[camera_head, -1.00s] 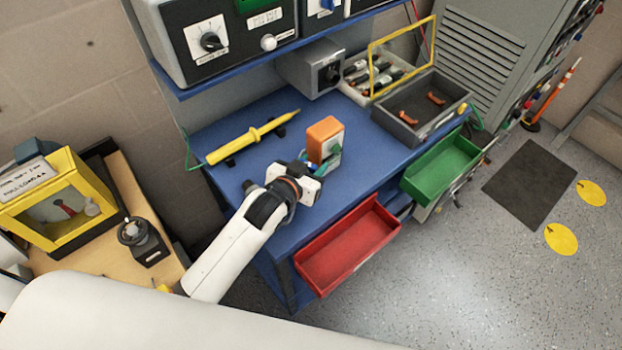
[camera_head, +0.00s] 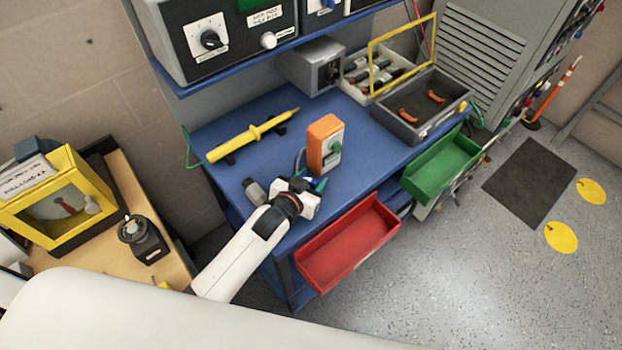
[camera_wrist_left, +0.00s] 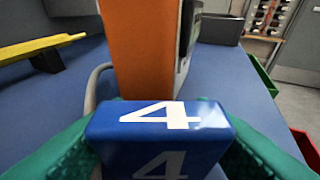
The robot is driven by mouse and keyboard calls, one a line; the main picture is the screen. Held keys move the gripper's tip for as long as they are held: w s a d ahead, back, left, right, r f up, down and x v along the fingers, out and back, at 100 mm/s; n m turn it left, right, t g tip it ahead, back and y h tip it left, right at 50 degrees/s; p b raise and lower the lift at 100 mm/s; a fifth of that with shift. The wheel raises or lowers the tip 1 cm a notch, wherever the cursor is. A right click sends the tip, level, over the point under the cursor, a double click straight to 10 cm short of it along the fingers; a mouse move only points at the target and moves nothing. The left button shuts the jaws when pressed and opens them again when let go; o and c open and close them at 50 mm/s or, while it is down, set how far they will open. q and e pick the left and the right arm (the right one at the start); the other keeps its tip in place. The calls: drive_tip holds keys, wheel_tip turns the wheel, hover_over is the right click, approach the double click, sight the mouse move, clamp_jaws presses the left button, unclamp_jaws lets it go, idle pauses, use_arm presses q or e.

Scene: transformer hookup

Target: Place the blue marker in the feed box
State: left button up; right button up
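The blue marker (camera_wrist_left: 160,135) is a small blue block with a white 4 on its faces. It fills the lower middle of the left wrist view, between the green fingers of my left gripper (camera_wrist_left: 158,148), which are shut on it. In the head view my left gripper (camera_head: 316,186) is over the front part of the blue bench, just in front of the orange box; only a little blue of the marker shows there. An open grey box (camera_head: 459,110) with orange handles inside stands at the bench's right end. I cannot tell which container is the feed box. My right gripper is not in view.
An orange box (camera_head: 325,142) stands upright on the bench (camera_head: 230,178), close beyond the gripper. A yellow probe (camera_head: 250,138) lies behind to the left. A red bin (camera_head: 348,245) and a green bin (camera_head: 441,163) jut out at the front. A shelf edge (camera_head: 270,53) overhangs the back.

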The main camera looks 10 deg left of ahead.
use_arm(q)
drive_tip(key=shift+o, duration=1)
